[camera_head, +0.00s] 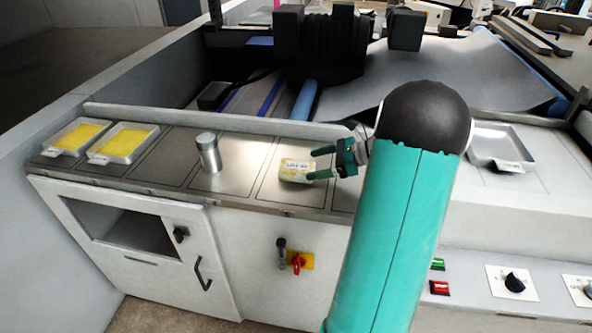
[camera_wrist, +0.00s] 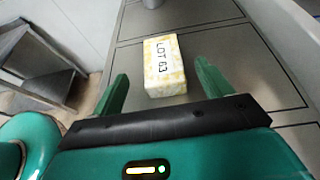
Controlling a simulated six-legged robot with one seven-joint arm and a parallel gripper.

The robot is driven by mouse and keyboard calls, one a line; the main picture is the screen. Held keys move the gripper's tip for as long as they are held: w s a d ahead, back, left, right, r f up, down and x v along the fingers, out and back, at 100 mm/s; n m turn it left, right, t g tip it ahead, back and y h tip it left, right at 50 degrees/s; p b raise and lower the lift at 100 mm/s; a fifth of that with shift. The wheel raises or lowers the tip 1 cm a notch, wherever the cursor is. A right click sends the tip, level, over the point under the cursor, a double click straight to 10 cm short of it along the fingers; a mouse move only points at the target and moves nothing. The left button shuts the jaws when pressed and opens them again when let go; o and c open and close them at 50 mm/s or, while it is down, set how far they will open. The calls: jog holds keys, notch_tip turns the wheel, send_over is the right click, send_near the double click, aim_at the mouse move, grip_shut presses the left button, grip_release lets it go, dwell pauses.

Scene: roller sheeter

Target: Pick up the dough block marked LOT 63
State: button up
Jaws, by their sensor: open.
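The pale yellow dough block marked LOT 63 (camera_head: 297,170) lies on the metal counter. In the wrist view the block (camera_wrist: 165,68) shows its label on top, just ahead of my gripper. My gripper (camera_head: 322,163) is open, with its green fingers pointing at the block from the right. In the wrist view my gripper's fingers (camera_wrist: 162,78) stand apart, one to each side of the block's near end, with gaps between. Nothing is held.
A metal cylinder (camera_head: 208,152) stands on the counter left of the block. Two trays with yellow contents, a nearer one (camera_head: 124,143) and a farther one (camera_head: 75,136), sit at the far left. An empty tray (camera_head: 498,148) is at right. A raised rail (camera_head: 220,122) runs behind the block.

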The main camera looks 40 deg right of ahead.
aim_at(297, 169)
jog(key=shift+s+d+f, duration=0.2)
jog(key=shift+f, duration=0.15)
jog(key=x, duration=0.7)
jog(key=shift+w+f, duration=0.1)
jog(key=shift+w, duration=0.05)
jog(key=c, duration=1.2)
